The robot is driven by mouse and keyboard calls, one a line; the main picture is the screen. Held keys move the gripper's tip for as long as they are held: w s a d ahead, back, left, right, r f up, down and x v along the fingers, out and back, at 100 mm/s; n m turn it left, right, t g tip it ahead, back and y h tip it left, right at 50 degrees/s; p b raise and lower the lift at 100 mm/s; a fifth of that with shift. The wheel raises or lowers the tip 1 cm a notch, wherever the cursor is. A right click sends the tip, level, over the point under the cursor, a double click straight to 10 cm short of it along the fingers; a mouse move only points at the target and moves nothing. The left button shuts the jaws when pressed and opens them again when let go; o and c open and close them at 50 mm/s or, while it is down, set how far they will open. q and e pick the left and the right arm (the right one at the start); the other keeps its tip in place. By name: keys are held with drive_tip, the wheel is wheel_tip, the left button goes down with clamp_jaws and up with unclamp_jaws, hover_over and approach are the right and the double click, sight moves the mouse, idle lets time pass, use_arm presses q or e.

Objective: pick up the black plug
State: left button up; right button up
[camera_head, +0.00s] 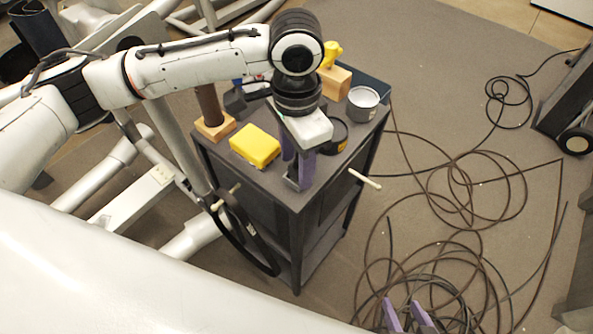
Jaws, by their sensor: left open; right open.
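My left gripper (297,174) is open, its purple fingers pointing down at the near corner of the dark cart top (280,188). A small dark shape shows between and beside its fingertips; I cannot tell whether it is the black plug or part of the gripper. My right gripper (408,316) is open at the bottom edge, with only its purple fingertips showing, over the coiled dark cables (440,285) on the floor. No black plug can be made out for certain among these cables.
The cart top holds a yellow block (255,146), a grey tin (362,104), a black roll (334,136), a wooden block (335,82) and a brown-handled tool on a wooden base (215,127). A pale rod (365,179) sticks out from the cart's right side. Loose cables cover the floor at right.

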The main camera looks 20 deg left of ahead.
use_arm(q)
drive_tip(key=shift+c, duration=0.3)
drive_tip(key=c, duration=1)
drive_tip(key=shift+c, duration=0.2)
